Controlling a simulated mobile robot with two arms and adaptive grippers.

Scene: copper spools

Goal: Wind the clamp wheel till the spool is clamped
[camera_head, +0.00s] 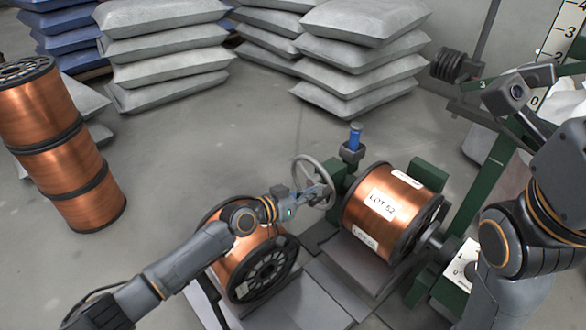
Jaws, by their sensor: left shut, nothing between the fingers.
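The clamp wheel (300,165) is a grey spoked handwheel on the left side of the green stand (337,182). The copper spool (382,207) labelled LOT 52 lies on its side right of the wheel, between green uprights. A shaft end meets its right flange; I cannot tell how tightly it is held. My left gripper (324,193) is at the wheel's lower right rim, its fingers shut with nothing between them. Whether they touch the rim is unclear. My right arm is at the right edge; its gripper fingers do not show.
Another copper spool (265,268) lies under my left forearm. A stack of copper spools (70,165) stands at the left. Grey sacks (165,45) are piled at the back. A blue-topped post (354,140) rises beside the wheel. The floor between the sacks and stand is clear.

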